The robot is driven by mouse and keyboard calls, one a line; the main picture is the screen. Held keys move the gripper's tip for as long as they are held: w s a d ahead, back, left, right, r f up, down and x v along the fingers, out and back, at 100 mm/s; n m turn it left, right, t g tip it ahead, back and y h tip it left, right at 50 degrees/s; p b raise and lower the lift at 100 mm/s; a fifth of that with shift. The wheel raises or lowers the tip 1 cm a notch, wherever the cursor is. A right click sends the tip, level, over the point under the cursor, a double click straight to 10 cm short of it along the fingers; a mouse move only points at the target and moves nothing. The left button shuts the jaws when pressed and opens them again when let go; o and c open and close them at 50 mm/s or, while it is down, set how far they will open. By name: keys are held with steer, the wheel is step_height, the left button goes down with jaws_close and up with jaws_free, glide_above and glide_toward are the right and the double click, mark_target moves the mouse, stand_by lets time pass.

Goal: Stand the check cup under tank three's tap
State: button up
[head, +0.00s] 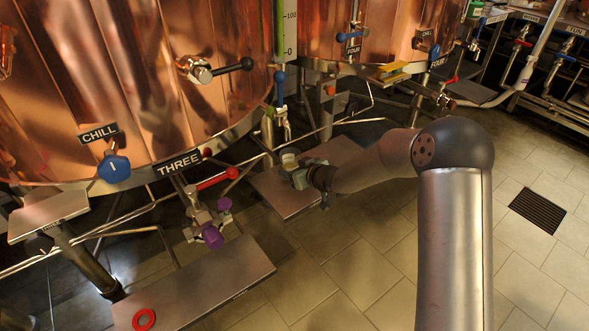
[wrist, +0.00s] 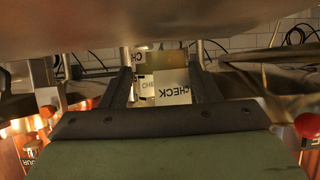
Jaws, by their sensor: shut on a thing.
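My gripper (head: 298,175) is shut on the check cup (head: 289,159), a small pale cup that looks upright. In the wrist view, the cup's white side with "CHECK" lettering (wrist: 172,88) shows between the two dark fingers (wrist: 162,95). The cup is over or just above a steel shelf (head: 280,203); I cannot tell whether it touches. Tank three's tap (head: 205,215), with a red lever and purple fittings, hangs below the "THREE" sign (head: 178,163), left of my gripper. A long steel shelf (head: 215,278) lies below that tap.
A red ring (head: 143,320) lies on the long shelf's near left end. A blue-handled tap (head: 280,90) hangs just above and behind the cup. Thin pipes run behind the shelves. A blue "CHILL" knob (head: 113,168) is on the tank. Tiled floor (head: 350,285) at the front is clear.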

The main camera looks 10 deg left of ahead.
steer(key=shift+f+b, duration=0.4)
steer(key=shift+f, duration=0.2)
steer(key=o, duration=0.6)
steer(key=shift+o, duration=0.2)
steer(key=o, duration=0.6)
steer(key=shift+c, duration=0.2)
steer(key=shift+p+v, duration=1.4)
steer(key=shift+v, duration=2.15)
steer(key=shift+f, duration=0.1)
steer(key=s+d+p, duration=0.1)
steer(key=s+d, duration=0.5)
steer(key=d, duration=0.1)
steer(key=shift+d, duration=0.4)
